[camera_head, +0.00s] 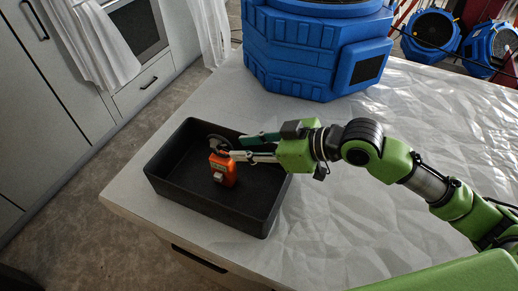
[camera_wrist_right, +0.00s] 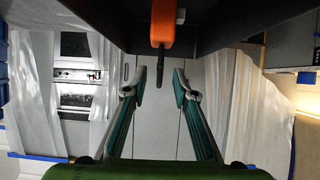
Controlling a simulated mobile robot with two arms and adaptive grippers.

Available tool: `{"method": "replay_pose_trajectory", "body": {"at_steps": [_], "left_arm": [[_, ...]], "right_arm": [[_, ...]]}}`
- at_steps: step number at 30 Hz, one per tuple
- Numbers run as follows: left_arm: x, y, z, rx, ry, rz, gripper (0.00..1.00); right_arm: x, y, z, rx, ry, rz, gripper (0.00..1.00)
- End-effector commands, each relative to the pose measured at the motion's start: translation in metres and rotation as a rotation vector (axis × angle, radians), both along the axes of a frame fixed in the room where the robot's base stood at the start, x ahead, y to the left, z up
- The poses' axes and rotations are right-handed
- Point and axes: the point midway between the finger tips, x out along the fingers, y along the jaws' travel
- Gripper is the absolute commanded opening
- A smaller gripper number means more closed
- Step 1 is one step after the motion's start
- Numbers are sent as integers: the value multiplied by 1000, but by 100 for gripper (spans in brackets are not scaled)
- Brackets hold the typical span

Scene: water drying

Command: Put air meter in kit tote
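The orange air meter (camera_head: 224,168), with a dark round fan head, is inside the black kit tote (camera_head: 262,222), toward its far left part. It appears upright, but its base contact is hard to make out. My right gripper (camera_head: 242,148) reaches in from the right over the tote, its fingertips close to the meter's upper part. The orange meter (camera_wrist_right: 160,25) shows there just beyond the fingertips, against the dark tote. My left gripper is not in view.
The tote stands near the left corner of a table (camera_head: 335,225) with a crumpled white cover. A large blue machine (camera_head: 310,50) stands behind the tote. Smaller blue blowers (camera_head: 431,35) are at the back right. Cabinets (camera_head: 45,100) stand across the floor at left.

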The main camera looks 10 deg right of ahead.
Motion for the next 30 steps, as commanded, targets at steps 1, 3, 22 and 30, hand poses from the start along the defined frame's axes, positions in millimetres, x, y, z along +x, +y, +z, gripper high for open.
{"method": "replay_pose_trajectory", "body": {"at_steps": [1,3,22,30], "left_arm": [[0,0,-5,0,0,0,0],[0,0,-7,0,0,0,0],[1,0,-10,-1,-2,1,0],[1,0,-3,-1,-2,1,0]], "right_arm": [[-5,-7,2,-4,-1,1,26],[-10,-15,7,-3,-1,0,26],[-21,-29,20,1,0,2,26],[-21,-29,27,1,0,2,26]]}}
